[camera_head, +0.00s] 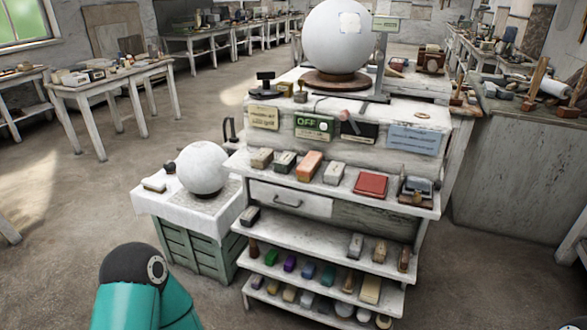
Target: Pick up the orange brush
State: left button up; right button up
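The orange brush (309,165) appears to be the orange block lying on the upper shelf of the white workbench, in a row of other blocks. A pale block (334,173) lies just to its right and a dark green-grey block (284,161) to its left. Nothing covers the orange block. Part of my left arm, teal with a black joint, shows at the bottom left, well apart from the shelf. Neither of my grippers can be made out in this view.
A red box (370,185) lies farther right on the same shelf. A large plaster sphere (336,38) stands on top of the bench. A smaller sphere (202,168) sits on a low stand at left. Lower shelves hold several small blocks. The floor (70,220) at left is open.

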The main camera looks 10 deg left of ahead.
aim_at(306, 171)
jog(key=u, duration=0.65)
jog(key=i, duration=1.35)
jog(key=z, duration=1.45)
jog(key=k, duration=0.75)
jog(key=z, duration=0.2)
jog(key=i, duration=0.6)
jog(key=u, duration=0.05)
